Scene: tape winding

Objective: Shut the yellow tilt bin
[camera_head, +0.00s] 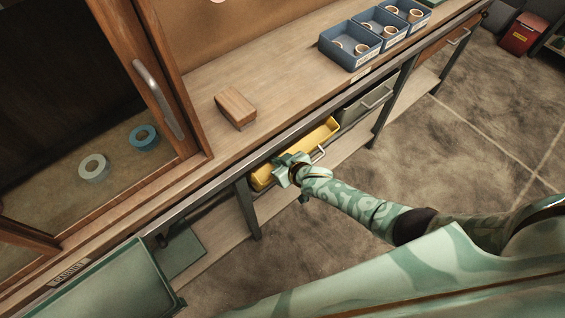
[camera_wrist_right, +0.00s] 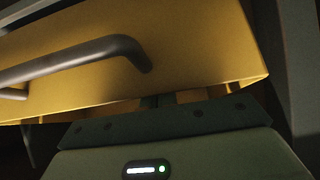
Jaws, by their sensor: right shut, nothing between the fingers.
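The yellow tilt bin (camera_head: 323,133) sits under the front edge of the bench in the head view. Its top leans out from the bench and its inside shows from above, so it stands partly open. My right gripper (camera_head: 284,165) is shut and empty at the left part of the bin's front. In the right wrist view the bin's yellow front (camera_wrist_right: 190,75) and its grey bar handle (camera_wrist_right: 80,60) fill the upper part. The gripper's dark edge (camera_wrist_right: 160,122) lies close below the front; I cannot tell whether it touches. The fingertips are hidden there. My left gripper does not show.
A grey bin (camera_head: 366,101) with a handle is right of the yellow one. On the bench are a wooden block (camera_head: 236,107) and blue boxes (camera_head: 350,45) holding rolls. A wooden cabinet with tape rolls (camera_head: 93,167) stands left. A green tray (camera_head: 110,285) is at lower left.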

